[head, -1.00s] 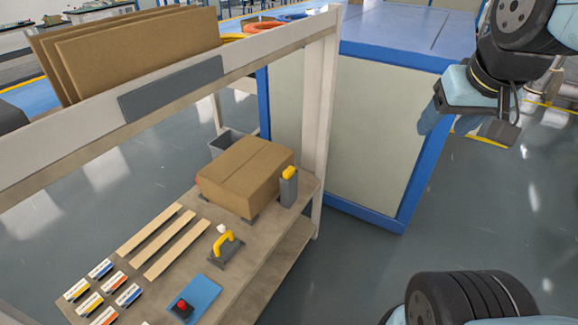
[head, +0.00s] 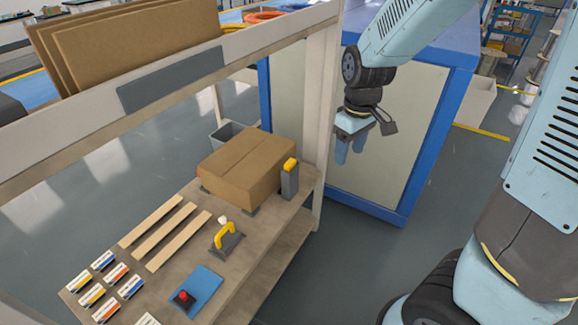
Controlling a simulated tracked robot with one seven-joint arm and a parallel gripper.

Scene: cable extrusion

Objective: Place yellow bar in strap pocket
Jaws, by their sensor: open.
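A yellow piece (head: 290,164) shows at the top of a narrow upright grey holder (head: 289,183), beside the cardboard box on the bench. A curved yellow handle (head: 225,235) stands on a dark grey base nearer the front edge. I cannot tell which yellow piece is the bar, and no strap pocket is clearly recognisable. My gripper (head: 350,150) is open and empty, its light blue fingers pointing down. It hangs to the right of the bench post, in front of the blue-framed cabinet, apart from everything on the bench.
The bench (head: 262,235) carries the cardboard box (head: 240,170), several wooden slats (head: 172,240), small labelled boxes (head: 104,286) and a blue plate (head: 204,287) with a red button. The bench post (head: 322,120) stands between the bench and the cabinet (head: 395,150).

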